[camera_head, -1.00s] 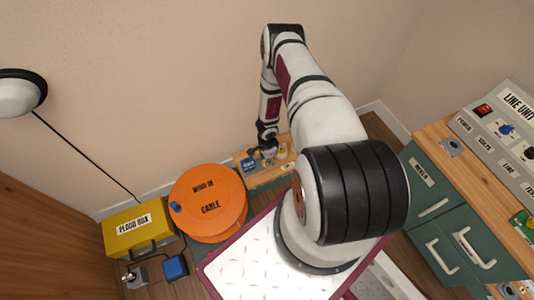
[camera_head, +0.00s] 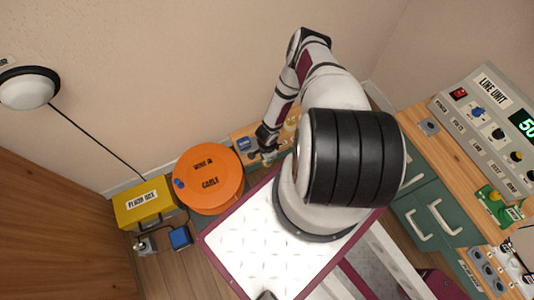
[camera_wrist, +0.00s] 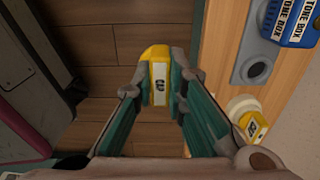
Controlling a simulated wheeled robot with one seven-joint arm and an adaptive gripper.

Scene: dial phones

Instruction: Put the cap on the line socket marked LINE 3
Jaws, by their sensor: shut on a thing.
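My gripper (camera_wrist: 157,85) is shut on a yellow cap (camera_wrist: 155,72) labelled CAP, held between its fingertips over the wooden floor. In the head view my gripper (camera_head: 265,155) is small, beside the low wooden shelf, and the held cap cannot be made out. A second cap (camera_wrist: 251,122), yellow and white, stays on the shelf to the right of the gripper. Several grey sockets (camera_head: 487,271) sit at the lower right in the head view; their line markings are too small to read, so I cannot tell which is LINE 3.
A blue tone box (camera_wrist: 292,22) and an empty grey ring (camera_wrist: 252,63) are on the shelf (camera_wrist: 222,55). The line unit (camera_head: 495,85) sits on the right bench above green drawers (camera_head: 437,221).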

